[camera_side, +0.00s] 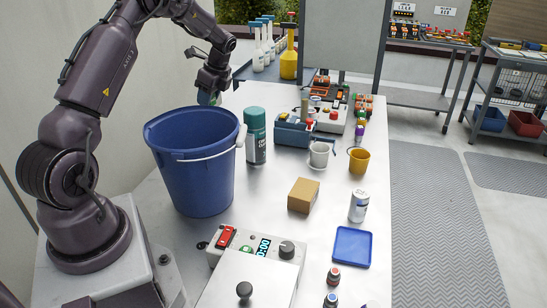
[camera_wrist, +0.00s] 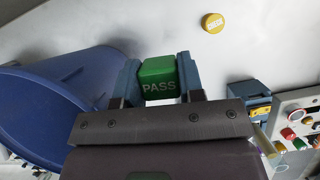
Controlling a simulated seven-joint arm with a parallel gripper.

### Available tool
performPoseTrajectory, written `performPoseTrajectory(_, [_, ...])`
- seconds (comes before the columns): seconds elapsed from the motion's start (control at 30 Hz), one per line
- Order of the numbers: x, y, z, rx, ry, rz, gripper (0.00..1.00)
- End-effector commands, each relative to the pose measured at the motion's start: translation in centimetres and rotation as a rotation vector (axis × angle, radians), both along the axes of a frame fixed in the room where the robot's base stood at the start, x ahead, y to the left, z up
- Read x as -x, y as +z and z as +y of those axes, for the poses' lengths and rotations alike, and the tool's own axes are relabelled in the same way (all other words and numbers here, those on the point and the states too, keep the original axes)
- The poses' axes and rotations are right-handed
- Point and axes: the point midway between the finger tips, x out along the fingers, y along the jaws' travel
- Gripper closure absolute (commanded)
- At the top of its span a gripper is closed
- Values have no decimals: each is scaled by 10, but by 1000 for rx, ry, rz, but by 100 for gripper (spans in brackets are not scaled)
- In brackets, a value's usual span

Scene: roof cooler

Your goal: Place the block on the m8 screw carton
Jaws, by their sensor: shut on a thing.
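My gripper (camera_side: 209,95) is raised over the table's far left part, above and behind the blue bucket's rim. It is shut on a green block (camera_wrist: 158,75) marked PASS. The wrist view shows the block between the two blue-grey fingers; in the side view it is mostly hidden by them. A plain brown carton (camera_side: 303,196) sits on the middle of the table, well to the right of and nearer than my gripper. Its top looks bare. I cannot read any label on it, so I cannot confirm it is the m8 screw carton.
The tall blue bucket (camera_side: 190,165) and a teal can (camera_side: 255,138) stand between gripper and carton. A white mug (camera_side: 319,153), yellow mug (camera_side: 359,161), white can (camera_side: 358,206) and blue tray (camera_side: 352,246) surround the carton. A timer box (camera_side: 262,250) is in front.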

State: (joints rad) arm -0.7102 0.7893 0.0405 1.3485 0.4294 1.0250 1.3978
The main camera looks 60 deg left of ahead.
Motion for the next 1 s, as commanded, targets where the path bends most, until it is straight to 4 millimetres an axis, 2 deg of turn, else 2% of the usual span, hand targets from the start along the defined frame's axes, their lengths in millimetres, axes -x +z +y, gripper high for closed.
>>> performPoseTrajectory(0.17, [-41, 15, -44, -1, -117, -3, 88])
performPoseTrajectory(0.3, [-69, 21, -110, 0, -230, -2, 88])
performPoseTrajectory(0.43, [-78, 23, -179, 0, -279, 0, 88])
performPoseTrajectory(0.6, [-63, 18, -265, 0, -268, 2, 88])
performPoseTrajectory(0.7, [-43, 14, -301, 0, -221, 3, 88])
performPoseTrajectory(0.8, [-22, 8, -323, 0, -144, 3, 88])
performPoseTrajectory(0.9, [-3, 2, -329, -1, -42, 2, 88])
performPoseTrajectory(1.0, [6, -4, -329, 0, 43, 1, 88])
